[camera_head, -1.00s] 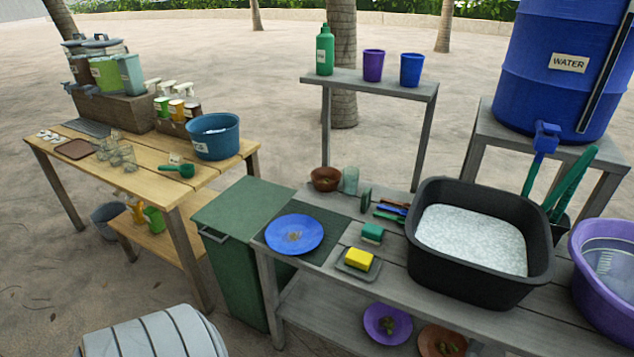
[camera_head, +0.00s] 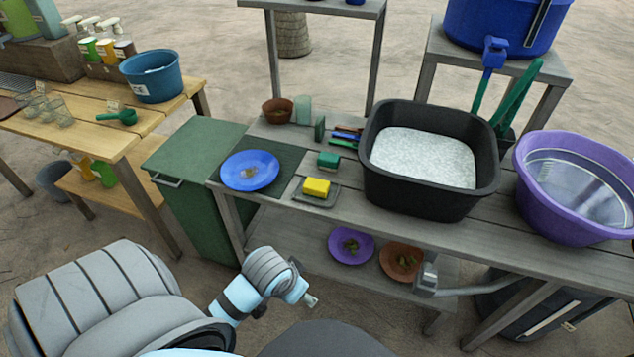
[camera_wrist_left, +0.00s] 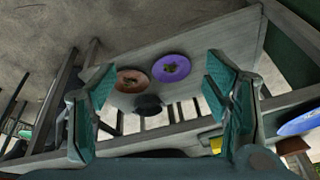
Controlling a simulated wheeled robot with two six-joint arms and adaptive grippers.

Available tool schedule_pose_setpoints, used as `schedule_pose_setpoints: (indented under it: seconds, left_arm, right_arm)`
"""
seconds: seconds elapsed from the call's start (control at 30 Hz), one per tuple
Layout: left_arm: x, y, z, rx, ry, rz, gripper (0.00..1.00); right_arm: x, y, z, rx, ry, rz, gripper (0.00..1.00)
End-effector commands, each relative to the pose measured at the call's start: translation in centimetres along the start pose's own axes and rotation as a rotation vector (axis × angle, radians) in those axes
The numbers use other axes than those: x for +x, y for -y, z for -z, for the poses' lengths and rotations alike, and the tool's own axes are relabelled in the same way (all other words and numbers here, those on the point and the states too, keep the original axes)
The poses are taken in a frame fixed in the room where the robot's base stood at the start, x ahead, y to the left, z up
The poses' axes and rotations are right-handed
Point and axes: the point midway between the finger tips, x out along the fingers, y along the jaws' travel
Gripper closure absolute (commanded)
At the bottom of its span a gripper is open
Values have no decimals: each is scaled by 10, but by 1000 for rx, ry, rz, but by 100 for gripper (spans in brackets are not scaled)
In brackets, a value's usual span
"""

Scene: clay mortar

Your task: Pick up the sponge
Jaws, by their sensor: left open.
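A yellow sponge (camera_head: 316,187) lies on a small dark grey dish (camera_head: 325,199) near the front edge of the grey wooden counter. A green block (camera_head: 328,160), perhaps another sponge, lies just behind it. My left gripper (camera_head: 310,299) is low in front of the counter, below and apart from the yellow sponge. In the left wrist view my left gripper (camera_wrist_left: 155,115) is open with nothing between its teal-padded fingers. Part of the yellow sponge (camera_wrist_left: 216,143) shows near the right finger there.
A blue plate (camera_head: 250,170) lies left of the sponge; a black basin (camera_head: 375,190) with white contents stands to its right. Brushes (camera_head: 345,136) lie behind. A purple plate (camera_head: 351,245) and a brown plate (camera_head: 401,261) rest on the lower shelf. A green bin (camera_head: 195,195) stands left.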

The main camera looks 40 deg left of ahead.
Motion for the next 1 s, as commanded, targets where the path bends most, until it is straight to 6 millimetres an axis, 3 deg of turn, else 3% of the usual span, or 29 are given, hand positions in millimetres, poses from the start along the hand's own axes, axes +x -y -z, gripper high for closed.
schedule_pose_setpoints:
  seconds: [0.27, 0.4, 0.5, 0.57, 0.63, 0.83, 1.0]
  left_arm:
    - [4, 67, 124, -139, -20, 41, 30]
    - [-17, 111, 184, -257, -33, 52, 30]
    - [-35, 136, 215, -337, -43, 49, 30]
    - [-39, 145, 225, -366, -45, 45, 30]
    - [-30, 148, 229, -380, -44, 41, 30]
    - [25, 150, 230, -379, -44, 41, 30]
    - [50, 152, 232, -377, -47, 42, 30]
  right_arm:
    - [0, -2, -2, -1, 3, -2, 64]
    - [0, -1, -2, -1, 4, -2, 64]
    - [0, -1, -2, -1, 4, -1, 64]
    - [2, -1, -2, -1, 4, -1, 64]
    - [6, 0, -2, -1, 4, -1, 64]
    - [26, 3, -5, 0, 5, 1, 64]
    - [34, 5, -6, 1, 5, 3, 64]
